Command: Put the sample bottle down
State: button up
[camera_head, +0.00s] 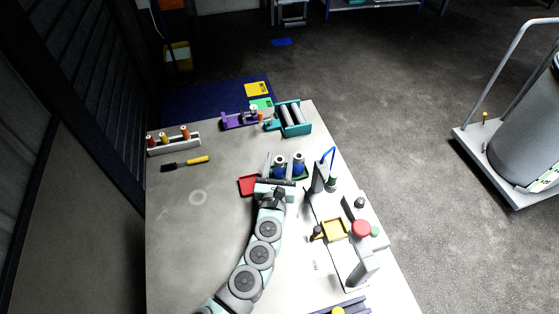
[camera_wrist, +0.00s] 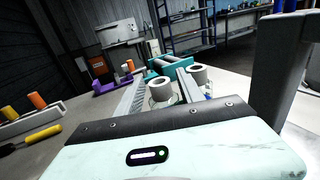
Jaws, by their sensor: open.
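Two sample bottles with grey caps and blue bodies stand side by side in the head view, the left one (camera_head: 280,168) and the right one (camera_head: 298,167). They stand at a green holder (camera_head: 303,177) on the table. My gripper (camera_head: 277,172) is at the left bottle, with its jaws open. In the wrist view the left bottle's grey cap (camera_wrist: 160,90) shows between the two spread fingers of my gripper (camera_wrist: 161,78). The right bottle's cap (camera_wrist: 198,74) is beyond the right finger. The bottles' lower parts are mostly hidden.
A red tray (camera_head: 248,185) lies just left of my gripper. A teal roller unit (camera_head: 290,118) and a purple holder (camera_head: 238,121) stand at the back.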

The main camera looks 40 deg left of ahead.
jog(key=p+v, duration=0.1)
jog(key=v, duration=1.1)
